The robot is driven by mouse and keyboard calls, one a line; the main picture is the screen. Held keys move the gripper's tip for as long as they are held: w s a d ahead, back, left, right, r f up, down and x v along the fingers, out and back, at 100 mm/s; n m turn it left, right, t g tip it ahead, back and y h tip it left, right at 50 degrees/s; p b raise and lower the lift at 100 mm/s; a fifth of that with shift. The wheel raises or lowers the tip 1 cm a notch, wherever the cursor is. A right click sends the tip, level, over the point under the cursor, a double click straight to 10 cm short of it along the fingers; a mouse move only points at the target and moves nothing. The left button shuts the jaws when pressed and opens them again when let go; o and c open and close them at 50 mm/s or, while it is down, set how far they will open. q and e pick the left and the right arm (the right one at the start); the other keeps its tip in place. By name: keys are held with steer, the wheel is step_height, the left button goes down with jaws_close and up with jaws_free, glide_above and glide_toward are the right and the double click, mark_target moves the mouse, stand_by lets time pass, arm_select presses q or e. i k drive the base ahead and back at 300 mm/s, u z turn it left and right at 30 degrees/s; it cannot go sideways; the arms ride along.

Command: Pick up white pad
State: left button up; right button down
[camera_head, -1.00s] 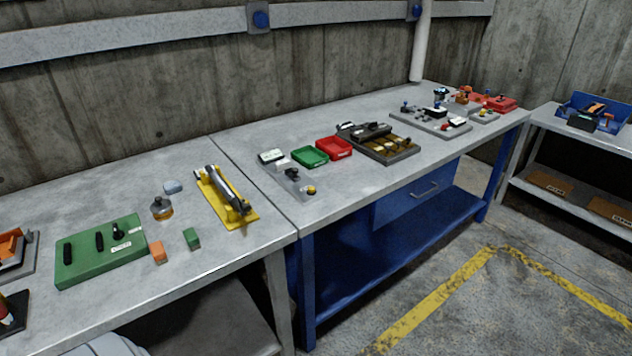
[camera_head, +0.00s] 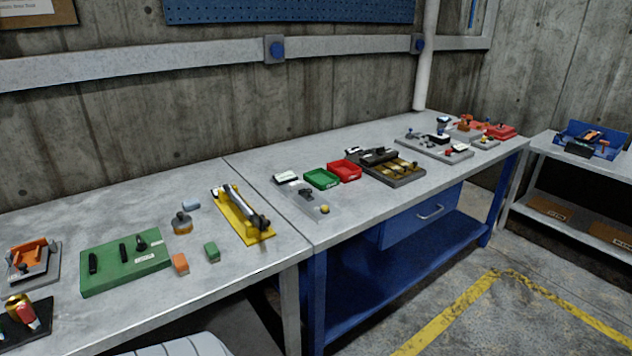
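A small pale pad (camera_head: 191,206) with a bluish-white tint lies flat on the left grey table (camera_head: 60,228). It is behind a small amber-and-grey bottle (camera_head: 182,224) and left of a yellow stand holding a dark cylinder (camera_head: 243,214). On the right table, a small white-topped block (camera_head: 286,179) sits at the back of a pale tray. I cannot tell for certain which of these two is the white pad. Neither of my grippers is in view.
Orange (camera_head: 180,263) and green (camera_head: 212,251) blocks lie in front of the bottle. A green board (camera_head: 127,262) with black handles is to their left. Green (camera_head: 321,179) and red (camera_head: 344,171) bins stand on the right table (camera_head: 365,198). The floor in front is clear.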

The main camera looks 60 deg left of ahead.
mark_target(298, 184)
steer(key=i, duration=1.65)
steer(key=u, duration=0.4)
steer(key=i, duration=1.1)
steer(key=u, duration=1.3)
steer(key=i, duration=0.8)
steer(key=u, duration=0.95)
